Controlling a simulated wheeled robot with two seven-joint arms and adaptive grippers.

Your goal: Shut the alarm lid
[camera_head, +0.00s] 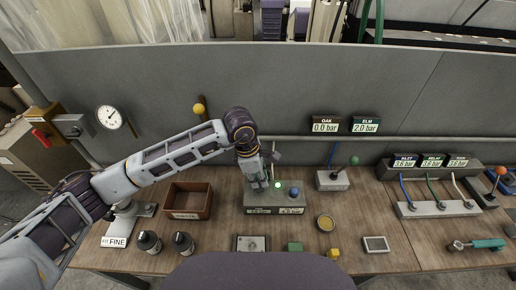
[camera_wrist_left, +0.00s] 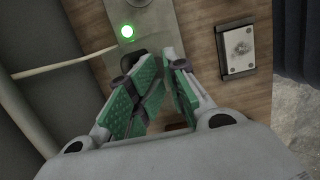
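A low grey box (camera_head: 250,209) with a label strip stands on the bench at the centre, with a lit green lamp (camera_head: 278,184) and a blue knob (camera_head: 295,191) on top. I cannot make out an alarm lid for certain. My left gripper (camera_head: 261,186) points down over the left part of this box. The green lamp also shows there (camera_wrist_left: 127,31); a dark round part (camera_wrist_left: 132,59) beside the fingers is partly hidden. My right gripper is out of view.
A brown tray (camera_head: 187,214) stands left of the box, with two dark bottles (camera_head: 149,242) in front. A grey panel (camera_head: 300,90) closes off the back.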

